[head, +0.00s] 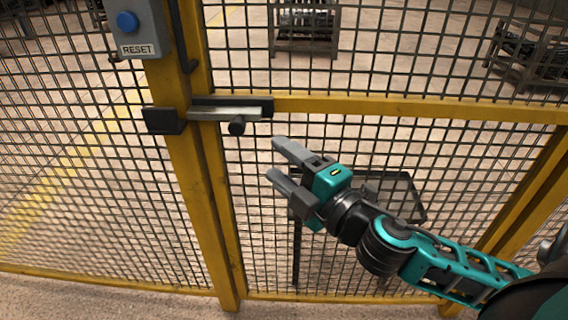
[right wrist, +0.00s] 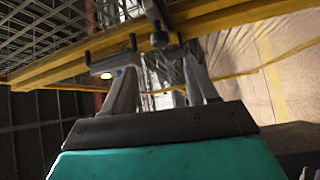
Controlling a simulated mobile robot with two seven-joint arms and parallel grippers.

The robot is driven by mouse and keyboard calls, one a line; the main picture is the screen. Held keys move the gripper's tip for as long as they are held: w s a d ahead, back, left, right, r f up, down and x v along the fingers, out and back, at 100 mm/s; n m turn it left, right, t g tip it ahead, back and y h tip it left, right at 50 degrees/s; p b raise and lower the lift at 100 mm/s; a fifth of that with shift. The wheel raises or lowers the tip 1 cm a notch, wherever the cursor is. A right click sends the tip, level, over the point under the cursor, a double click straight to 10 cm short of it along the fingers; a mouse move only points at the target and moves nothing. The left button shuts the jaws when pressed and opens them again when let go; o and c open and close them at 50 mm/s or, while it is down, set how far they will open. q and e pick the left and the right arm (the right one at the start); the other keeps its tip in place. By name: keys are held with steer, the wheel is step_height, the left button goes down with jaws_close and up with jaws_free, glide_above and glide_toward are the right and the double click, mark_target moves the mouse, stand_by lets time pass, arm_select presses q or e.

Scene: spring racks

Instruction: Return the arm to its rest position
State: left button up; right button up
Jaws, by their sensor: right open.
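My right gripper (head: 276,160) comes in from the right on my teal and black arm. Its two grey fingers are apart with nothing between them. It is in front of the mesh gate, below and right of the gate's latch (head: 232,112). The fingers look apart from the latch and the fence. In the right wrist view the open fingers (right wrist: 160,85) point up toward a yellow rail and a dark knob. My left gripper is not in view.
A yellow-framed mesh fence (head: 180,180) with a gate stands close ahead. A grey box with a blue RESET button (head: 127,22) is on the post at the upper left. Behind the mesh are dark racks (head: 305,28) and a dark tray-like stand (head: 405,195).

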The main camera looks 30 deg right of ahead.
steer(key=shift+f, duration=0.1)
stand_by(0.3)
steer(key=s+a+f+m+g+p, duration=0.1)
steer(key=s+a+f+m+g, duration=0.1)
steer(key=f+m, duration=0.6)
steer(key=s+a+f+m+g+h+p, duration=0.1)
steer(key=s+f+m+g, duration=0.4)
steer(key=f, duration=1.3)
steer(key=s+a+m, duration=0.1)
steer(key=s+m, duration=0.1)
steer(key=shift+a+f+m+g+h+p, duration=0.2)
steer(key=shift+f+m+g+h+p, duration=0.1)
steer(key=shift+f+m+p, duration=0.1)
